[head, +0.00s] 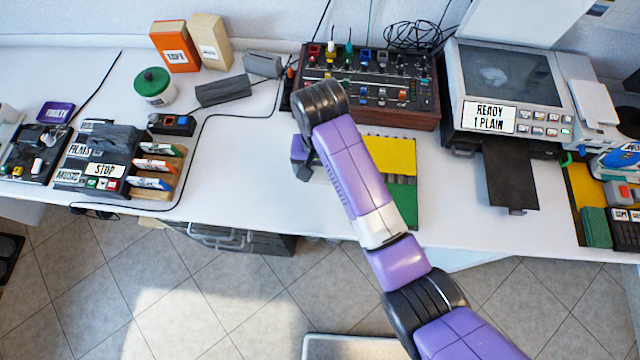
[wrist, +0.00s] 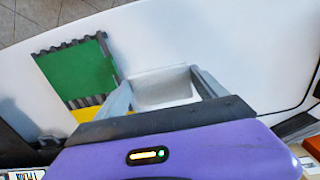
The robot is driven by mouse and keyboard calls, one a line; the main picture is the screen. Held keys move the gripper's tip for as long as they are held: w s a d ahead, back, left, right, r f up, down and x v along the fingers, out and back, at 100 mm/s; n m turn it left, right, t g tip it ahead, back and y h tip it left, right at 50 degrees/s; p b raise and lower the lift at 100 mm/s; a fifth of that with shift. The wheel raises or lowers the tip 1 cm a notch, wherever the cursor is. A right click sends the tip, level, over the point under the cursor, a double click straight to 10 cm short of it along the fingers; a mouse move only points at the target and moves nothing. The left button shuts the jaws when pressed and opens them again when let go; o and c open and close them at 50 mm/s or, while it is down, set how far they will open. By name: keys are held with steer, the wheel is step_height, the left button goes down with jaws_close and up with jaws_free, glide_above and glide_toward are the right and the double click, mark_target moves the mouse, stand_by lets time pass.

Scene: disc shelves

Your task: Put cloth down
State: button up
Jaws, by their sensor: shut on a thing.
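My gripper (wrist: 162,92) is shut on a pale grey-white cloth (wrist: 163,84), which shows between its two fingers in the wrist view. The white tabletop (wrist: 225,42) lies beyond the cloth; I cannot tell whether the cloth touches it. In the head view my purple arm reaches over the table's front edge, and my wrist (head: 299,151) shows only in part at the arm's end. The cloth and fingers are hidden there.
A green and yellow ridged mat (head: 399,160) lies beside my arm; it also shows in the wrist view (wrist: 77,70). A knobbed console (head: 405,110) stands behind, a printer-like machine (head: 505,85) at right. Bare table (head: 240,150) lies to the left.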

mark_target(320, 190)
steer(key=shift+f, duration=3.5)
steer(key=o, duration=1.1)
steer(key=shift+f, duration=0.15)
step_height(320, 190, up, 12)
steer(key=shift+r+b, duration=0.2)
steer(key=shift+b, duration=0.1)
